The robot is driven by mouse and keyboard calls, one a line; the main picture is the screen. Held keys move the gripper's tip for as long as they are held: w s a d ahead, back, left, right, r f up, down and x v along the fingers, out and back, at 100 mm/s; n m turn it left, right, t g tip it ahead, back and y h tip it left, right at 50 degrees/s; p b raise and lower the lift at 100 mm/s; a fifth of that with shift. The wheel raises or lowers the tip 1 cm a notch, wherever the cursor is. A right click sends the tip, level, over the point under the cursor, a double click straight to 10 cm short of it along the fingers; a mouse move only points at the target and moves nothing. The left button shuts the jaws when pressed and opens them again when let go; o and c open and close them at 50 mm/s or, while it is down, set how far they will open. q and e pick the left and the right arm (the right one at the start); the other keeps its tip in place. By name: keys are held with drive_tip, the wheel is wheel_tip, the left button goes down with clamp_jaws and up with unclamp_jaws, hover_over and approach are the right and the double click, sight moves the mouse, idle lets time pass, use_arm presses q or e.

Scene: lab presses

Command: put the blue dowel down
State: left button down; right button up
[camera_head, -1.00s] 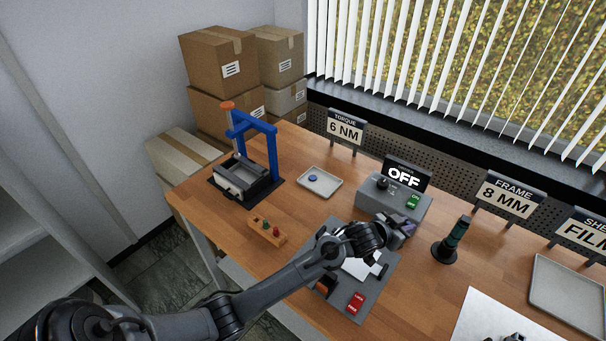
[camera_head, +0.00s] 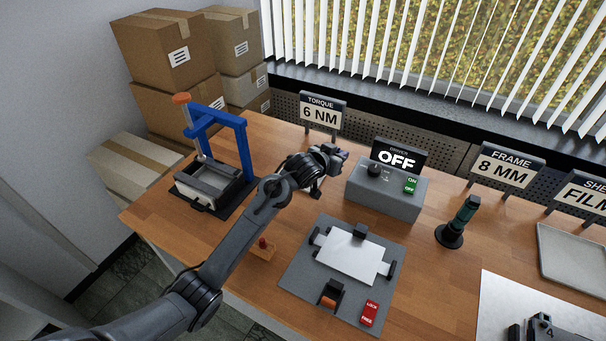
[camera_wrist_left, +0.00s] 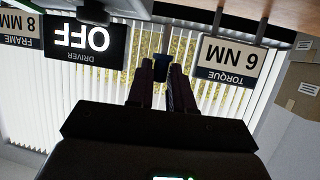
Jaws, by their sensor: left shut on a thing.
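My left gripper (camera_head: 338,154) is over the back of the bench, between the blue press and the driver box. In the left wrist view its two dark fingers (camera_wrist_left: 162,80) are shut on the blue dowel (camera_wrist_left: 160,67), a small dark blue piece showing between the tips. In the head view the dowel cannot be made out clearly at the gripper. A wooden dowel rack (camera_head: 262,252) is partly hidden by my left arm; a red dowel (camera_head: 263,242) shows in it. My right gripper is not in view.
A blue press (camera_head: 240,150) stands left of my arm. The grey driver box (camera_head: 385,196), reading OFF, is just right of the gripper. A grey fixture plate (camera_head: 300,275) with a white sheet lies in front. A dark green-handled driver (camera_head: 458,222) stands at right.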

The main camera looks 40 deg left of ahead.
use_arm(q)
drive_tip(key=shift+s+a+f+b, duration=0.35)
drive_tip(key=shift+s+a+f, duration=0.15)
drive_tip(key=shift+a+f, duration=1.15)
drive_tip(key=shift+s+a+f+b, duration=0.4)
drive_tip(key=shift+s+a+f, duration=0.05)
drive_tip(key=shift+a+f, duration=1.2)
drive_tip(key=shift+s+a+f+b, duration=0.35)
drive_tip(key=shift+s+a+f, duration=0.15)
drive_tip(key=shift+a+f, duration=1.15)
drive_tip(key=shift+f, duration=0.1)
drive_tip(key=c, duration=1)
unclamp_jaws()
drive_tip(key=shift+r, duration=0.2)
drive_tip(key=shift+s+r, duration=0.1)
drive_tip(key=shift+s, duration=0.15)
drive_tip(key=p+v, duration=0.3)
drive_tip(key=v, duration=0.8)
drive_tip(key=shift+s+d+r, duration=0.1)
drive_tip(key=shift+s, duration=0.1)
drive_tip(key=shift+r, duration=0.1)
